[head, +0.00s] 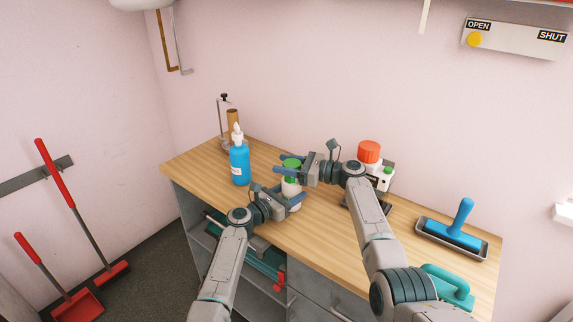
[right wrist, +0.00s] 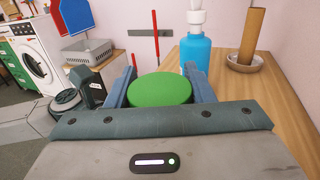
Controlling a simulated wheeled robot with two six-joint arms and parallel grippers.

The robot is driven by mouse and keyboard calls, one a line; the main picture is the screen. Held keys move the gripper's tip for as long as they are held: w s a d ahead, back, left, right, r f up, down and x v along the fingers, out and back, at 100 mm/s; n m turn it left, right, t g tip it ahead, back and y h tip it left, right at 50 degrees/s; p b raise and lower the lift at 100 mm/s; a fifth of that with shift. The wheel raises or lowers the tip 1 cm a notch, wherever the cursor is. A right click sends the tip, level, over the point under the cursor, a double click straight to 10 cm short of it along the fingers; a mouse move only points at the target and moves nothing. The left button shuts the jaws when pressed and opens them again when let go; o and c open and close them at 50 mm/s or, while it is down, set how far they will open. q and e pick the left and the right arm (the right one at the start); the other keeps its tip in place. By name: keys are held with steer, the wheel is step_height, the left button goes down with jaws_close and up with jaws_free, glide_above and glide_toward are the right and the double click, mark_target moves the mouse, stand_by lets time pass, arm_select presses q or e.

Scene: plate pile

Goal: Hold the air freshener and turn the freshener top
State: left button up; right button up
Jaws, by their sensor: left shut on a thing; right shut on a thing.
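The air freshener (head: 291,186) is a white body with a green top, standing on the wooden table. My left gripper (head: 294,200) is shut on the white body, low down. My right gripper (head: 282,167) is shut on the green freshener top (head: 291,163) from the right side. In the right wrist view the round green top (right wrist: 160,90) sits between the two blue fingers. Most of the white body is hidden behind the grippers in the head view and below the top in the wrist view.
A blue pump bottle (head: 240,163) stands just left of the freshener, with a brown roll on a holder (head: 232,124) behind it. A blue-handled tool in a tray (head: 455,235) lies at the table's right end.

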mark_target(287, 162)
steer(key=shift+f, duration=0.1)
stand_by(0.3)
steer(key=o, duration=1)
step_height(287, 162, up, 10)
steer(key=shift+d+r, duration=0.1)
